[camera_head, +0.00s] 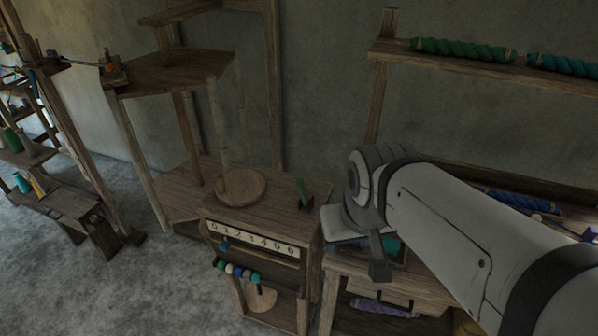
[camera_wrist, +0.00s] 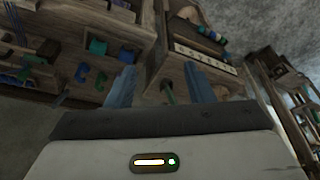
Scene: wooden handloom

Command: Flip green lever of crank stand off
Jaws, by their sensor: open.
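The green lever (camera_head: 304,194) stands on the top right of a wooden stand (camera_head: 262,205), leaning a little to the left. The stand has a round wooden disc and a row of numbers on its front. In the wrist view the lever (camera_wrist: 168,91) shows between the two blue fingers of my gripper (camera_wrist: 160,82), which are apart with nothing held. I cannot tell how deep the lever lies between them. In the head view my arm covers most of the gripper, just right of the stand.
A wooden table (camera_head: 393,290) with small coloured items stands right of the stand, under my arm. A shelf (camera_head: 480,68) with green rolls hangs on the wall. Beads (camera_head: 236,270) sit on the stand's front. Another wooden rack (camera_head: 62,205) is at the left.

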